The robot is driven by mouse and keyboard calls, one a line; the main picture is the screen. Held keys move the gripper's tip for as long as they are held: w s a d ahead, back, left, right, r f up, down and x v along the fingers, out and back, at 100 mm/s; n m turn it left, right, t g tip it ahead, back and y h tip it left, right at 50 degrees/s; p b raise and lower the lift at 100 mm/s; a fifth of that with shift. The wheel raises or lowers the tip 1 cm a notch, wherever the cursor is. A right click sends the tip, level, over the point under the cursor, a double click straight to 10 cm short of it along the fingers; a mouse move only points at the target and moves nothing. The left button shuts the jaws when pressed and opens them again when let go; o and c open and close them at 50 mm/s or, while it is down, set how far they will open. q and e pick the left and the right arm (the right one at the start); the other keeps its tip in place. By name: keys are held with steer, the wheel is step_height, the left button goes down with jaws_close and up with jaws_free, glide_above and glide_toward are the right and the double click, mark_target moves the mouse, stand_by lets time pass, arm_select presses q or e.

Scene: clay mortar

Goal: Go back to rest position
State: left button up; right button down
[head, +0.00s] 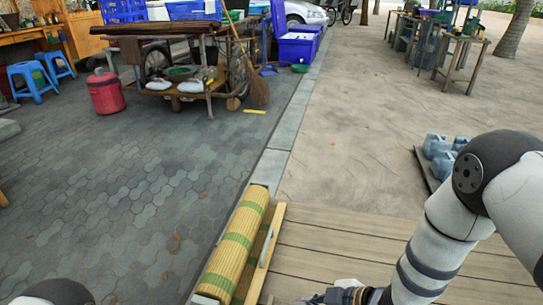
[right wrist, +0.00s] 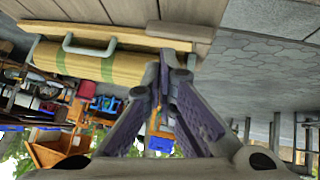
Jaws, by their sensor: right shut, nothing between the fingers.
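My right arm (head: 440,240) comes in from the right side of the head view and reaches down to the bottom edge. Its gripper (head: 318,299) is low in that view, partly cut off by the frame edge. In the right wrist view my right gripper (right wrist: 165,78) has its fingertips together, with nothing held between them. A small dark part of my left arm (head: 58,290) shows at the bottom left of the head view. My left gripper is out of the picture.
A rolled yellow-green mat (head: 238,245) lies left of my right gripper, beside a wooden strip with a handle (head: 266,248). Wooden decking (head: 340,240) lies around them. A cart (head: 190,65), red bucket (head: 105,92) and blue stools (head: 33,80) stand farther off. The paving between is mostly clear.

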steer(key=s+d+f+m+g+h, duration=0.1)
steer(key=s+f+m+g, duration=0.2)
steer(key=s, duration=0.5)
steer(key=s+d+f+m+h, duration=0.15)
steer(key=s+f, duration=0.25)
steer(key=s, duration=0.4)
steer(key=s+d+m+g+h, duration=0.1)
steer(key=s+d+m+g, duration=0.25)
steer(key=s, duration=0.85)
steer(key=s+d+m+g+h, duration=0.2)
steer(key=s+m, duration=0.2)
steer(key=s, duration=0.8)
steer(key=s+d+r+m+g+h+p, duration=0.2)
steer(key=s+d+r+m+g, duration=0.15)
steer(key=s+r, duration=0.7)
arm_select(q)
steer(key=w+r+t+p, duration=0.4)
steer(key=w+r+p, duration=0.8)
steer(key=r+p, duration=0.3)
step_height(320, 180, up, 2)
steer(key=shift+w+r+t+p, duration=0.1)
steer(key=shift+w+t+p, duration=0.05)
steer(key=shift+t+p, duration=0.15)
arm_select(e)
steer(key=w+r+t, duration=0.4)
steer(key=w+r, duration=0.7)
steer(key=r, duration=0.2)
steer(key=shift+r+n+t, duration=0.3)
steer(key=shift+n, duration=0.15)
